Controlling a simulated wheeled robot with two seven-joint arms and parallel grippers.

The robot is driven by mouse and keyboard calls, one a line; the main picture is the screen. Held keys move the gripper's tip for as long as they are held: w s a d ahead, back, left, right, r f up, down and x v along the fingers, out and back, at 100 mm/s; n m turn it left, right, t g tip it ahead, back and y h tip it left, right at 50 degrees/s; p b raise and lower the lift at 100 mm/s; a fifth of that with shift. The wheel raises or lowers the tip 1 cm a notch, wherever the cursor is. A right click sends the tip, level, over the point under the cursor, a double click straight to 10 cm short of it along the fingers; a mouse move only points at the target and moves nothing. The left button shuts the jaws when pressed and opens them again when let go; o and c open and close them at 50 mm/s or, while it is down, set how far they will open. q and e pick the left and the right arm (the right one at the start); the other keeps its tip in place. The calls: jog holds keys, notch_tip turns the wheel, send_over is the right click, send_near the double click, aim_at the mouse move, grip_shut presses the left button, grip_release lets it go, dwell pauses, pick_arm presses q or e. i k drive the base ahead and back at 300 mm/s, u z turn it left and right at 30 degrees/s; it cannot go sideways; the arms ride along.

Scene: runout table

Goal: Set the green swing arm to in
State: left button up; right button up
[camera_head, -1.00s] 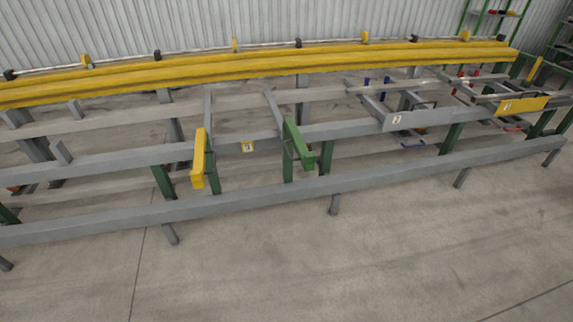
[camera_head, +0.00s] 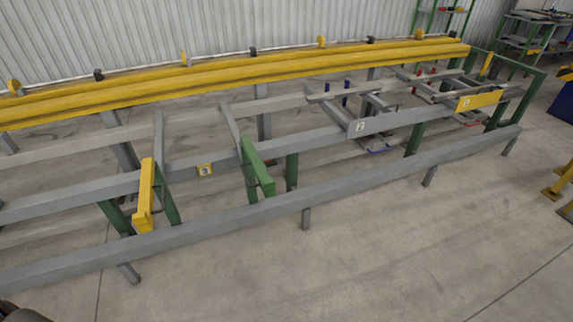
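The green swing arm (camera_head: 258,167) is a short green bar at the front of the runout table (camera_head: 330,190), right of centre-left. It slants down toward the front right, at the end of a grey bar that runs back to the yellow beams. A yellow swing arm (camera_head: 146,194) stands to its left, more upright. Neither of my grippers shows in the head view.
Long yellow beams (camera_head: 240,80) run along the back of the table. A grey plate (camera_head: 385,123) and a yellow plate (camera_head: 479,101) are farther right. Open concrete floor (camera_head: 400,260) lies in front. Yellow posts (camera_head: 560,180) and a blue object (camera_head: 562,103) stand at the right edge.

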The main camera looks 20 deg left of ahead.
aim_at(267, 184)
jog(key=z, duration=0.2)
jog(key=i, duration=0.85)
jog(key=u, duration=0.2)
